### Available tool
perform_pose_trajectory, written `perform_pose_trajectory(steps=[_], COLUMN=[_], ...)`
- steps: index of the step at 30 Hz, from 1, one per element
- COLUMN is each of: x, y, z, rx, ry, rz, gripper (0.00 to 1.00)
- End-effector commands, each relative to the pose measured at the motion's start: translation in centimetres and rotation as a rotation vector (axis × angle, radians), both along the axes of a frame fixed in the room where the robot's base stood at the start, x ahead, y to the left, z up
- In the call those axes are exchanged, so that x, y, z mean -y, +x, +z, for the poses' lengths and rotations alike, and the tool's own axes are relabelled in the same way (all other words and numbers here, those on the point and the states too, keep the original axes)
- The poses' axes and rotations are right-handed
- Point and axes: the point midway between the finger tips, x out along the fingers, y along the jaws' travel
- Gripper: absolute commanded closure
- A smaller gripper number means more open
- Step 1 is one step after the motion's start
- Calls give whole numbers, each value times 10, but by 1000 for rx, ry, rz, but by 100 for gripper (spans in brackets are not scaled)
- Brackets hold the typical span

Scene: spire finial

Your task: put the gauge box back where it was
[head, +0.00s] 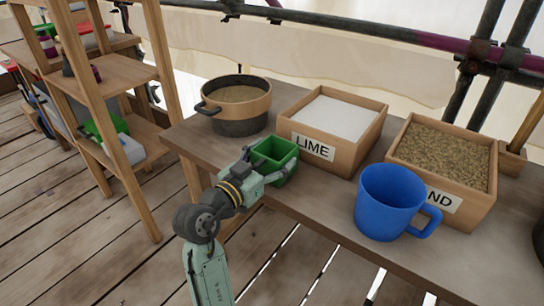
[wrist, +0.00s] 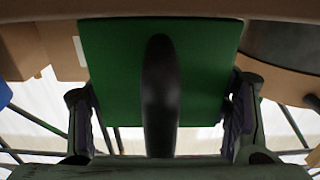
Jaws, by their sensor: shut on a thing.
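The gauge box, a small open green box (head: 272,150), is at the table's front edge in the head view, in front of the LIME box (head: 335,128). It looks empty and roughly upright. I cannot tell whether the box touches the table.
On the wooden table (head: 310,196) stand a brown pot (head: 240,113) at left, a sand-filled box (head: 440,160) at right, and a blue mug (head: 385,203) before it. Shelves (head: 118,75) stand at left. Scaffold poles run behind. Bare tabletop shows between gauge box and mug.

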Motion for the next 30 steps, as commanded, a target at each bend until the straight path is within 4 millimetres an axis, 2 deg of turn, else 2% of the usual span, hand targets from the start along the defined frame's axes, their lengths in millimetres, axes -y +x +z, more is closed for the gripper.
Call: perform_pose_trajectory(steps=[5, 6, 14, 23, 27, 30], x=[0, 0, 0, 0, 0, -11], y=[0, 0, 0, 0, 0, -14], z=[-6, -4, -4, -3, 5, -1], rx=[1, 0, 0, 0, 0, 2], ry=[0, 0, 0, 0, 0, -1], rz=[-1, -1, 0, 0, 0, 3], gripper=[62, 27, 10, 9, 9, 9])
